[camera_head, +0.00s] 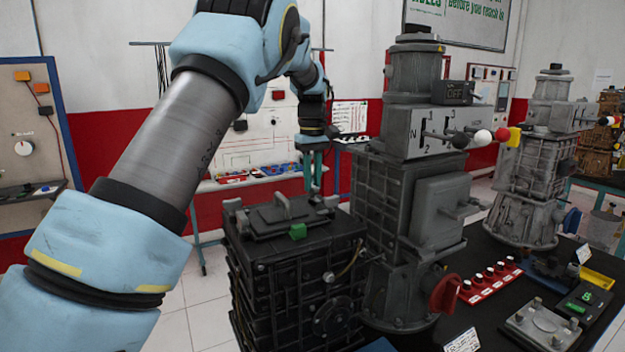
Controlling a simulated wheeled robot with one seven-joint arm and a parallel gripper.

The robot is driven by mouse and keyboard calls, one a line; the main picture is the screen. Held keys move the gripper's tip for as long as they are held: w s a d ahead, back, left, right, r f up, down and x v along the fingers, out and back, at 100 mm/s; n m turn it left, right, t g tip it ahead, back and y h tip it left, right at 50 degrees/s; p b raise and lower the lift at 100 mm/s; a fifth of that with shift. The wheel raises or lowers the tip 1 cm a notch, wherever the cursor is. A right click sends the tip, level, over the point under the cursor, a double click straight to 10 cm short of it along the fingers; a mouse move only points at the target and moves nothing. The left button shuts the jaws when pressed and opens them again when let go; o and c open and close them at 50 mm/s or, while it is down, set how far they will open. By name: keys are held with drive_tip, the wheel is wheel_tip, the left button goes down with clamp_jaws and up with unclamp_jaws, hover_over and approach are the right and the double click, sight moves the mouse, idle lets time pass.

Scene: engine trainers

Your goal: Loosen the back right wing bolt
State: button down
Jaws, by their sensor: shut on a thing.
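The black ribbed box (290,280) stands at the middle front with a dark lid (268,219) on top. The lid has a grey upright handle (282,206). Grey wing bolts sit at the lid's edges, with one at the left (233,207) and one at the back right corner (317,196). My gripper (315,186) reaches down from above with teal fingers. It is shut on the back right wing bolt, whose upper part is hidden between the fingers.
A tall grey gearbox (410,190) with levers stands close at the right of the box. A red knob (445,293), a red button strip (490,280) and a latch plate (541,324) are on the dark table. Free floor lies at the left.

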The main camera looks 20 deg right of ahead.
sight(313, 185)
idle(0.5)
drive_tip(key=c, duration=0.8)
unclamp_jaws()
drive_tip(key=shift+r, duration=0.1)
wheel_tip(313, 185, up, 11)
drive_tip(key=b, duration=0.2)
drive_tip(key=shift+f, duration=0.2)
